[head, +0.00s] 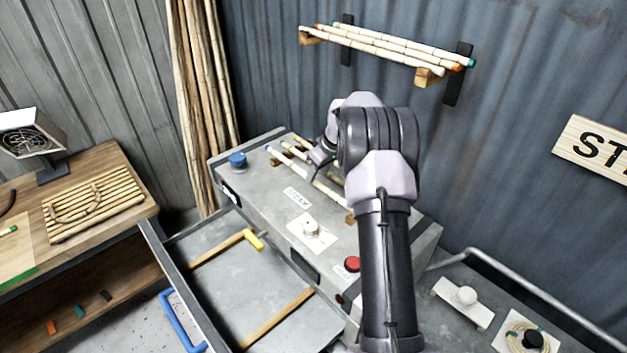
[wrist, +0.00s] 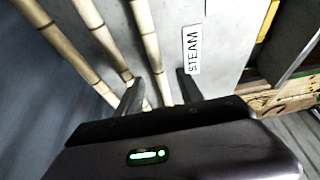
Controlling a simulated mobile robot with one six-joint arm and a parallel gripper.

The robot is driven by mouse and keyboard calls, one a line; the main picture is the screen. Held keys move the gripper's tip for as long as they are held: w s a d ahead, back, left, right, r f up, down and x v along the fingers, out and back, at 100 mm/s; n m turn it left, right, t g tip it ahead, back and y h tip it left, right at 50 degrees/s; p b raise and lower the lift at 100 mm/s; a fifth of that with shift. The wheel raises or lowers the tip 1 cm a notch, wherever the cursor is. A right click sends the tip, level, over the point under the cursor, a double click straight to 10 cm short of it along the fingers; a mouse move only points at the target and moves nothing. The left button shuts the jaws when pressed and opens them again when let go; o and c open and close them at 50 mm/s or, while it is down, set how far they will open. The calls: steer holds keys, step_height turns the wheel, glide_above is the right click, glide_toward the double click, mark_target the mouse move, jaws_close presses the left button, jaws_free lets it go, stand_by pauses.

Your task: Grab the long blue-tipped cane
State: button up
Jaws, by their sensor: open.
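Several pale canes lie on top of the grey steam box; the nearest cane (head: 328,191) has a small bluish tip at its left end. My arm hides part of the canes and the gripper's fingers in the head view. I cannot tell from the wrist view which cane has the blue tip.
More canes (head: 390,45) with teal and orange tips rest on a wall rack. The steam box (head: 335,233) carries a blue knob (head: 237,159), a red button (head: 352,264) and a STEAM label (wrist: 192,50). An open drawer (head: 232,284) juts out in front. A wooden bench (head: 112,158) stands left.

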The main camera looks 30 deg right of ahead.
mark_target(315, 180)
steer(key=x, duration=0.3)
steer(key=shift+w, duration=0.1)
steer(key=shift+w+d+f, duration=0.15)
steer(key=shift+w+f, duration=0.1)
steer(key=shift+s+r, duration=0.2)
steer(key=shift+s, duration=0.05)
steer(key=shift+c, duration=0.7)
steer(key=shift+s, duration=0.1)
steer(key=c, duration=0.4)
jaws_close()
